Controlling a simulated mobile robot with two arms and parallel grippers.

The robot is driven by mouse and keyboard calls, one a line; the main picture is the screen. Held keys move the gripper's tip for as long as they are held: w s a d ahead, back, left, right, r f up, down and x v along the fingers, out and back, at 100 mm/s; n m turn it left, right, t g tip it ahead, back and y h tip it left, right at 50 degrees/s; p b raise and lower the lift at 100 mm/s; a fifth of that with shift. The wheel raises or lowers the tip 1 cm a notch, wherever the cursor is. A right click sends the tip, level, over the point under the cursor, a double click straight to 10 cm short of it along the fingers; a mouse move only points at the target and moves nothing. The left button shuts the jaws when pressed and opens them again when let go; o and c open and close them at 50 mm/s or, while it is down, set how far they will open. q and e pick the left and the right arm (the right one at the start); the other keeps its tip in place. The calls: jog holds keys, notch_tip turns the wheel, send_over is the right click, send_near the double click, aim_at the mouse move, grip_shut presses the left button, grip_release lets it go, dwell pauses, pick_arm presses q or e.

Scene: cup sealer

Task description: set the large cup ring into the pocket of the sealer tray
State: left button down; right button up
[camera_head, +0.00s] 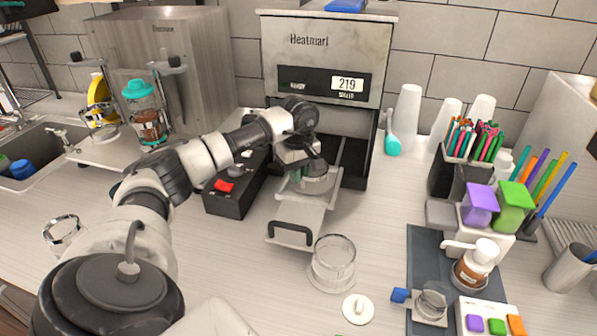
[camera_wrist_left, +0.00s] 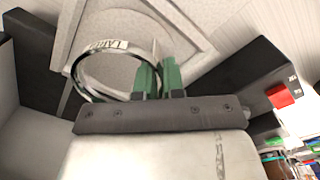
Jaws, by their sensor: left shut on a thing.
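The sealer (camera_head: 326,60) stands at the back with its tray (camera_head: 297,222) pulled out toward me, handle at the front. My left gripper (camera_head: 311,166) is over the tray, shut on the large cup ring (camera_head: 314,186). In the left wrist view the green fingers (camera_wrist_left: 159,78) pinch the right side of the metal ring (camera_wrist_left: 76,72), and its label seems to read "LARGE". A pale tray surface (camera_wrist_left: 190,40) with a raised edge lies behind the ring. Whether ring and tray touch, I cannot tell. The pocket is mostly hidden by gripper and ring. My right gripper is not in view.
A black box with a red button (camera_head: 224,186) stands close left of the tray. A clear glass ring or cup (camera_head: 333,263) and a white lid (camera_head: 358,308) are in front. Another ring (camera_head: 61,233) lies at the left. Holders and bottles crowd the right.

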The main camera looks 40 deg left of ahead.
pick_arm(q)
jog(key=shift+f, duration=0.3)
jog(key=c, duration=1.2)
grip_release()
jog(key=shift+c, duration=0.2)
jog(key=shift+r, duration=0.15)
jog(key=shift+r, duration=0.35)
notch_tip(320, 180, up, 12)
jog(key=b, duration=0.2)
jog(key=shift+f+b, duration=0.15)
jog(key=shift+b, duration=0.2)
